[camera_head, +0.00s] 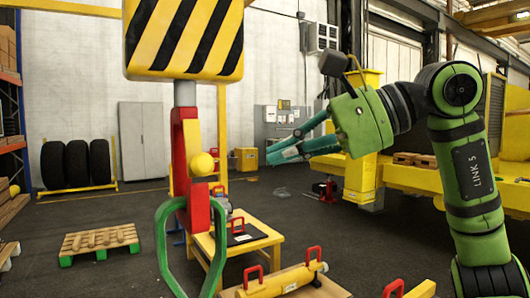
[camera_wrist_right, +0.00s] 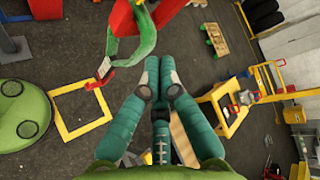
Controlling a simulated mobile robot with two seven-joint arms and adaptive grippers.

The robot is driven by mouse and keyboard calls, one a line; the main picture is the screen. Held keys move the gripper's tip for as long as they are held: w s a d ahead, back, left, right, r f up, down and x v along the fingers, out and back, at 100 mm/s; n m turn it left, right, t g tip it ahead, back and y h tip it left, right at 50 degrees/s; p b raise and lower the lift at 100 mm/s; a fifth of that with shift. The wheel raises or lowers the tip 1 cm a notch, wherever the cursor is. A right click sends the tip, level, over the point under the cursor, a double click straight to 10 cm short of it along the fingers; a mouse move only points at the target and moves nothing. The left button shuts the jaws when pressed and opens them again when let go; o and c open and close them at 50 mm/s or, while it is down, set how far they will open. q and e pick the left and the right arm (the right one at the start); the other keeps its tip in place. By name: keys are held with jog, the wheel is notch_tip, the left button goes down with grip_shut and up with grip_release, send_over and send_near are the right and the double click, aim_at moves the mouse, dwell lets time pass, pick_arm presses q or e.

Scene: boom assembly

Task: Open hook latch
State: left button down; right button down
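The crane hook hangs under a yellow and black striped block (camera_head: 183,40). It has a red shank (camera_head: 184,150), a yellow ball knob (camera_head: 202,164) and a green curved hook (camera_head: 165,245). My left gripper is not in view.
A wooden table (camera_head: 250,240) with red-handled items stands behind the hook. A yellow cylinder (camera_head: 285,281) with red handles lies at the lower front. A yellow machine frame (camera_head: 400,180) is at the right. A pallet (camera_head: 100,240) lies at the left. Air between gripper and knob is clear.

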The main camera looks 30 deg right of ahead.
aim_at(198, 149)
jog(key=w+a+f+p, duration=0.1)
jog(key=w+a+p, duration=0.1)
jog(key=a, duration=0.5)
jog(key=shift+a+f+p, duration=0.2)
jog(key=shift+a+p, duration=0.1)
jog(key=shift+p, duration=0.35)
jog(key=shift+w, duration=0.2)
jog(key=shift+s+r+g+p, duration=0.2)
jog(key=shift+s+g+p, duration=0.05)
jog(key=shift+g+p, duration=0.15)
jog(key=shift+s+r+m+p, duration=0.15)
jog(key=shift+s+m+p, duration=0.05)
jog(key=shift+m+p, duration=0.2)
